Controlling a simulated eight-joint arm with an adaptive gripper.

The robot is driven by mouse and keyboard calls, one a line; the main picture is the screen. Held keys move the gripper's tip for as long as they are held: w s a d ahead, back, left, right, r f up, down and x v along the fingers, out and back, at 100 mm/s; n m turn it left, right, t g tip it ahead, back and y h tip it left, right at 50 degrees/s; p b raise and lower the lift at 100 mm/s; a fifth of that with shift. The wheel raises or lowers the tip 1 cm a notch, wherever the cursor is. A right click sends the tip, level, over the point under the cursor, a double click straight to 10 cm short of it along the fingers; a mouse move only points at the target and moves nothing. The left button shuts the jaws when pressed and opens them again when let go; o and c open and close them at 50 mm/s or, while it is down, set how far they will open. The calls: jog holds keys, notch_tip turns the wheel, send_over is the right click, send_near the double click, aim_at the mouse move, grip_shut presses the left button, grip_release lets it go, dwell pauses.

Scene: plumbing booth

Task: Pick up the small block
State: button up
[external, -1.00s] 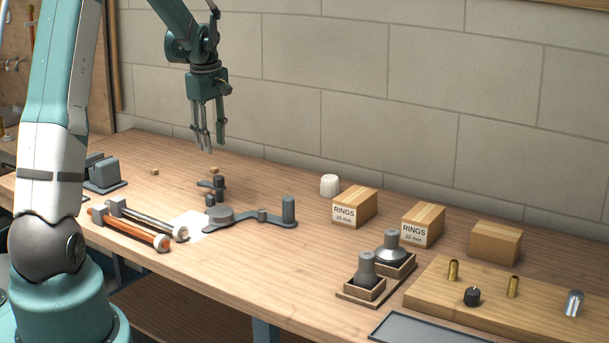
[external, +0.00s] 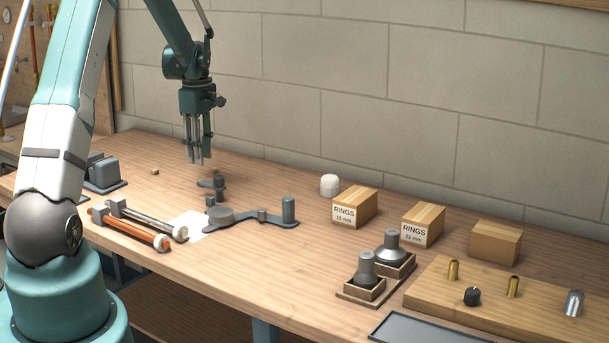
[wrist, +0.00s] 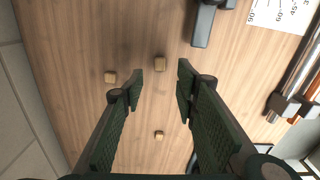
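In the external view one small block (external: 154,171) shows left of my gripper (external: 195,161); I cannot clearly make out the others there. My gripper, also in the wrist view (wrist: 160,72), is open and empty. It points down above the bench, with the fingertips apart from the blocks.
A dark bending tool (external: 222,216) with upright posts stands just right and in front of the gripper. Two pipes (external: 130,228) lie nearer the front, beside a white angle sheet (wrist: 285,12). A grey holder (external: 103,173) is at left. The wall is behind.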

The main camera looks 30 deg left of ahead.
jog(key=shift+f, duration=0.15)
jog(key=shift+f, duration=1.15)
jog(key=shift+f, duration=0.15)
jog(key=shift+d+f, duration=0.1)
jog(key=shift+f, duration=2.35)
jog(key=shift+c, duration=0.6)
jog(key=c, duration=0.6)
